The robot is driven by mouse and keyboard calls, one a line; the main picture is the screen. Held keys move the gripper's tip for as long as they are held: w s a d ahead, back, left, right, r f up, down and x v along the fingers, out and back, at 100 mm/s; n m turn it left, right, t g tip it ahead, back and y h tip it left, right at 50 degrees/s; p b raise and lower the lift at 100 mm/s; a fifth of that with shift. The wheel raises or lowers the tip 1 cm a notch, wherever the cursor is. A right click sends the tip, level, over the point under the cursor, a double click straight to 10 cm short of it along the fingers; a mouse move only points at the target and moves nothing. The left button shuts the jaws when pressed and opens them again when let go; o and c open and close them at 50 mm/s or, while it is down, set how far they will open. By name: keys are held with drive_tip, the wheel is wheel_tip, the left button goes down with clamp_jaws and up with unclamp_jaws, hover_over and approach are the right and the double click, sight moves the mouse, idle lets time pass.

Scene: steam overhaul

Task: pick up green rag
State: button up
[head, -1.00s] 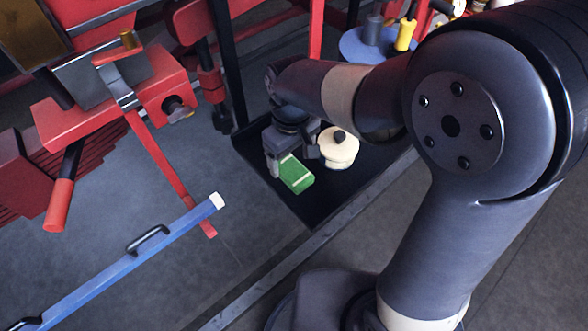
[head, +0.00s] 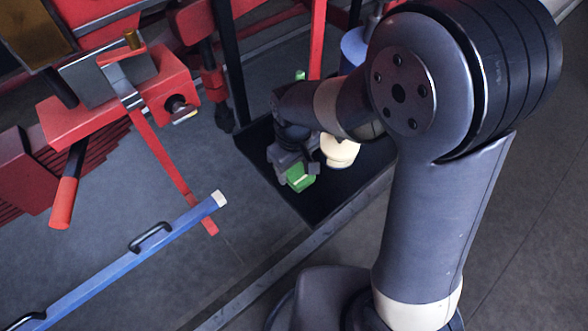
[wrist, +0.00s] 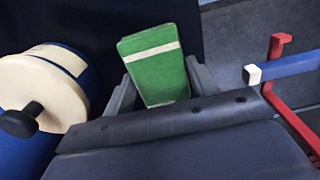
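The green rag (head: 302,184), a folded block with a pale stripe, lies on a black tray (head: 312,208). In the wrist view the rag (wrist: 158,70) shows between the two fingers of my gripper (wrist: 160,88). The fingers stand apart on either side of it, with a narrow gap visible at the left; contact at the right is hard to tell. In the head view my gripper (head: 295,172) is low over the tray and covers the rear part of the rag.
A cream round container (head: 340,150) stands close right of my gripper; its black knob (wrist: 20,120) shows in the wrist view. A blue bar (head: 120,268) and red frame parts (head: 172,172) lie to the left. Open floor (head: 245,262) is in front of the tray.

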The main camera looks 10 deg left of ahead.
sight(295, 168)
drive_tip(key=c, duration=0.5)
drive_tip(key=shift+c, duration=0.2)
wheel_tip(295, 168, up, 10)
drive_tip(key=o, duration=0.5)
drive_tip(key=c, duration=0.3)
drive_tip(key=shift+d, duration=0.1)
